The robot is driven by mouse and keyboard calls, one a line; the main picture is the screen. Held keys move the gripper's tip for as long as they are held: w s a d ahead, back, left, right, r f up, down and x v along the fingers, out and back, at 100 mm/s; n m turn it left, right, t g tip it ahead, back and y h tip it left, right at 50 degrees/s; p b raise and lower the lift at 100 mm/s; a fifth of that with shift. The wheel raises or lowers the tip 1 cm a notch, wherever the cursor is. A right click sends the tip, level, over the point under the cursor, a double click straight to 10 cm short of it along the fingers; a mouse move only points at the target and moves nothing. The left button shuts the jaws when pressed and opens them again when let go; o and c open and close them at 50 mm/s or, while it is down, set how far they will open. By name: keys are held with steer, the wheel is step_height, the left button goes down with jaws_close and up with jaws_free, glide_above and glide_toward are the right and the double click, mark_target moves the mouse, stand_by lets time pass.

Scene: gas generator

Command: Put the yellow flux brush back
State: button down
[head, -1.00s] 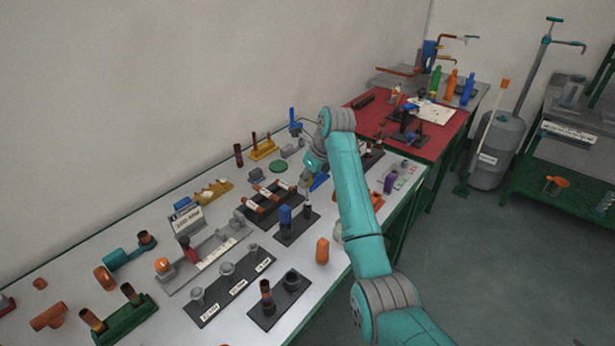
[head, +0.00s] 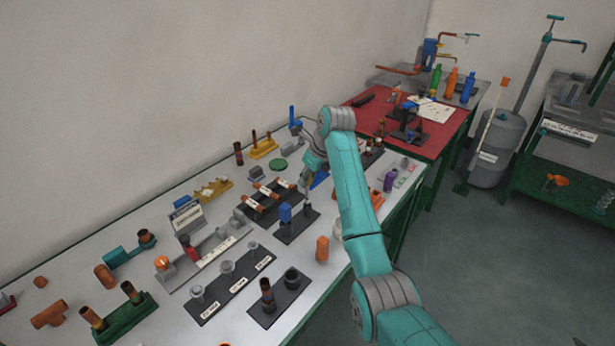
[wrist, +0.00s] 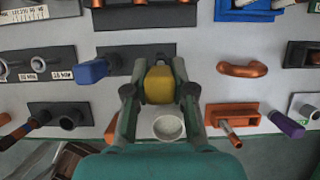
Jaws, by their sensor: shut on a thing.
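My gripper (wrist: 158,92) is shut on the yellow flux brush (wrist: 158,84), whose yellow block shows between the fingers in the wrist view. Its lower end is hidden from me. A dark holder (wrist: 117,53) with a blue block (wrist: 92,72) at its left lies just beyond the fingers. In the head view my gripper (head: 308,188) hangs over the bench near this dark holder (head: 292,235), with the blue block (head: 285,213) close by. I cannot make out the brush in the head view, nor tell whether it touches the holder.
A white round cup (wrist: 168,127) sits below the gripper in the wrist view. An orange holder (wrist: 232,115) and a copper bend (wrist: 242,69) are to the right. An orange block (head: 322,248) stands near the bench's front edge. The bench (head: 215,333) is crowded.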

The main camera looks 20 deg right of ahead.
mark_target(308, 197)
steer(key=shift+f, duration=2.55)
steer(key=c, duration=0.9)
jaws_free()
